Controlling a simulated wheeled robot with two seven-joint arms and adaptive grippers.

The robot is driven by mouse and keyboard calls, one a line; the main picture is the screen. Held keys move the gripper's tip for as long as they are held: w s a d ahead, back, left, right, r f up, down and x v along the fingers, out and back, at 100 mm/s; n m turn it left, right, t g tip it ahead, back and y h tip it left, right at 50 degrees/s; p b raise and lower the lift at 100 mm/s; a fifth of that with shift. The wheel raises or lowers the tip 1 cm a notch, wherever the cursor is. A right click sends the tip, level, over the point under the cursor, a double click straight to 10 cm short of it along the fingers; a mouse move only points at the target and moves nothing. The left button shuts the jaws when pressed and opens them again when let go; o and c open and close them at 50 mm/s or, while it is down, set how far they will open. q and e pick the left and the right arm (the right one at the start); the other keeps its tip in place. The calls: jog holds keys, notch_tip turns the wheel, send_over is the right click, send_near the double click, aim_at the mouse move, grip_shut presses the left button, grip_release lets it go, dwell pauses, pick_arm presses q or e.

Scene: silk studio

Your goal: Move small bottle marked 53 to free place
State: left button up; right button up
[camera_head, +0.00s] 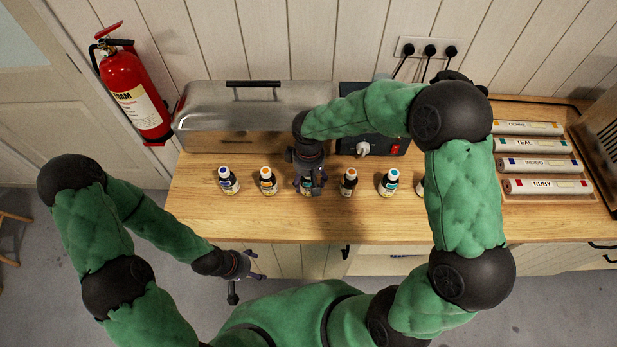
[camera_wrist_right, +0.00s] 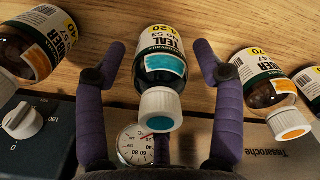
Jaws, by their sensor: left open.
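The small bottle marked 53 (camera_wrist_right: 160,62) is dark, with a TEAL label, a teal patch and a white cap. In the right wrist view it sits between the two purple fingers of my right gripper (camera_wrist_right: 158,75), which are open with a gap on each side. In the head view my right gripper (camera_head: 310,184) points down over the row and hides most of this bottle. My left gripper (camera_head: 247,283) is open and empty, in front of the table's edge at the lower left.
A metal box (camera_head: 225,115) stands behind. Labelled rolls (camera_head: 545,186) lie at right. Bare wood (camera_head: 330,225) fronts the row.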

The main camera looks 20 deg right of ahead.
dwell(0.3)
notch_tip(320, 180, up, 12)
jog(key=p, duration=0.8)
jog(key=shift+r+p, duration=0.25)
jog(key=shift+p, duration=0.15)
